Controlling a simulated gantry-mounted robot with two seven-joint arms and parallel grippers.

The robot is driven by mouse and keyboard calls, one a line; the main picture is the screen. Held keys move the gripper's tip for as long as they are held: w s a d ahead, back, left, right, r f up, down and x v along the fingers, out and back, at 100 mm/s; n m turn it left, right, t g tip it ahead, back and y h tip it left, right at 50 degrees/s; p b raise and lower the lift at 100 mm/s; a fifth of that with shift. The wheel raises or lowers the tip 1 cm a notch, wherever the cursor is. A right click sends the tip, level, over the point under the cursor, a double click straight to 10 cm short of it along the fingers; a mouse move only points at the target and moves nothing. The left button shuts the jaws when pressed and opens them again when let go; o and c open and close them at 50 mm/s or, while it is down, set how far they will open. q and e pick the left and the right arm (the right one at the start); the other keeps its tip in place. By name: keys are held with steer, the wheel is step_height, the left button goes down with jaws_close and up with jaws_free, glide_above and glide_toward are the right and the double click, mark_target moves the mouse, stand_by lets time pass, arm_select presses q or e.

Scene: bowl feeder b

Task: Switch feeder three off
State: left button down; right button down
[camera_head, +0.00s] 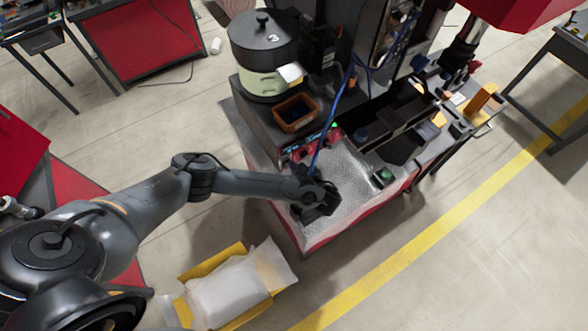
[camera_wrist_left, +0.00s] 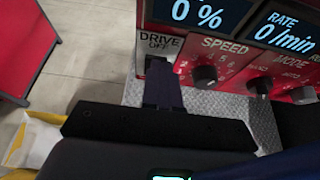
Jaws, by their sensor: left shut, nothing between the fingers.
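A red control panel (camera_wrist_left: 225,45) fills the top of the left wrist view. Its displays read 0 % and RATE 0/min. A SPEED knob (camera_wrist_left: 204,76) and a MODE knob (camera_wrist_left: 259,85) sit to the right. In the head view the panel (camera_head: 303,150) is on the bench front, below the round feeder bowl (camera_head: 265,55). My left gripper (camera_head: 326,203) is shut and empty. Its fingers (camera_wrist_left: 162,85) point at the DRIVE OFF area; contact cannot be told.
A small box with a green button (camera_head: 384,177) stands on the metal bench top (camera_head: 350,205). A brown tray (camera_head: 295,113) sits by the bowl. A blue cable (camera_head: 322,145) hangs before the panel. A yellow crate with a bag (camera_head: 230,295) is on the floor.

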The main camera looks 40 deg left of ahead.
stand_by(0.4)
arm_select(q)
steer(key=p, duration=0.1)
steer(key=h+p, duration=0.1)
steer(key=shift+w+a+r+p, duration=0.1)
steer(key=shift+w+a+p, duration=0.05)
steer(key=shift+a+p, duration=0.2)
steer(key=shift+r+p, duration=0.85)
steer(key=shift+d, duration=0.15)
